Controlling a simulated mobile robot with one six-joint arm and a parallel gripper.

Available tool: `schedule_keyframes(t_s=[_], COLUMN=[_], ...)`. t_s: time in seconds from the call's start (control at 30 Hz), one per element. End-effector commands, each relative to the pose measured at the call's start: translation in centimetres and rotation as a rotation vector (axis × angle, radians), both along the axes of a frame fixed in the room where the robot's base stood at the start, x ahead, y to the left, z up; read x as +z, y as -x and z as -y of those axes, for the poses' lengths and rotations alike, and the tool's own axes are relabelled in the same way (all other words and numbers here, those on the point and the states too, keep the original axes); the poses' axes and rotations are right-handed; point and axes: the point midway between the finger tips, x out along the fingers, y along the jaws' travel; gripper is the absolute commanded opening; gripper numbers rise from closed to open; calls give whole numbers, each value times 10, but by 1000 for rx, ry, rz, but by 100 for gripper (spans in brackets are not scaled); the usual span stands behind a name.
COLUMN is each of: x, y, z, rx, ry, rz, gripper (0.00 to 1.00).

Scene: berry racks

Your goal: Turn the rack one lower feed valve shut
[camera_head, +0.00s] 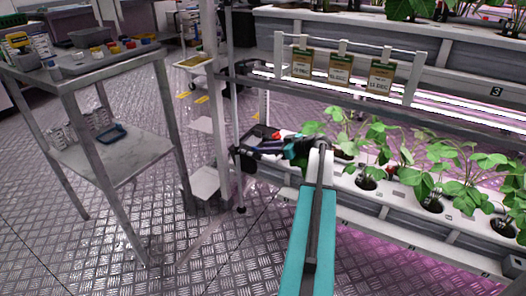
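My arm reaches up from the bottom, and its dark end with my gripper (246,154) points left at the near left end of the rack's lower tier. The fingers are small and dark against a dark background, so I cannot tell if they are open or shut. A dark fitting with a small red part (275,136) shows just above my gripper, beside the rack's upright. I cannot tell if it is the lower feed valve, or whether my gripper touches it. No valve handle position is readable.
The lower white trough (400,198) holds several leafy plants right of my arm. A rail with hanging tags (340,68) is above. A grey metal upright (217,120) stands left of my gripper. A metal cart (120,65) with small items stands farther left. The plated floor between is clear.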

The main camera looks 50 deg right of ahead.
Motion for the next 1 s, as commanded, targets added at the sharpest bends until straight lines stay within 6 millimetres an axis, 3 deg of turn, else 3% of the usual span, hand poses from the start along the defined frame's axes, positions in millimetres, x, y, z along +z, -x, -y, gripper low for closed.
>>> schedule_keyframes(t_s=[0.23,0.63,0.8,0.87,0.9,1.0], x=[-10,-11,-11,-11,-11,-11], y=[-22,-25,-25,-25,-26,-24], z=[-5,-6,-6,-6,6,-2], rx=[1,-1,-1,-1,-4,-5], ry=[0,-1,-1,-1,-1,0], rz=[0,0,0,0,0,0], gripper=[30,30,1,0,0,0])
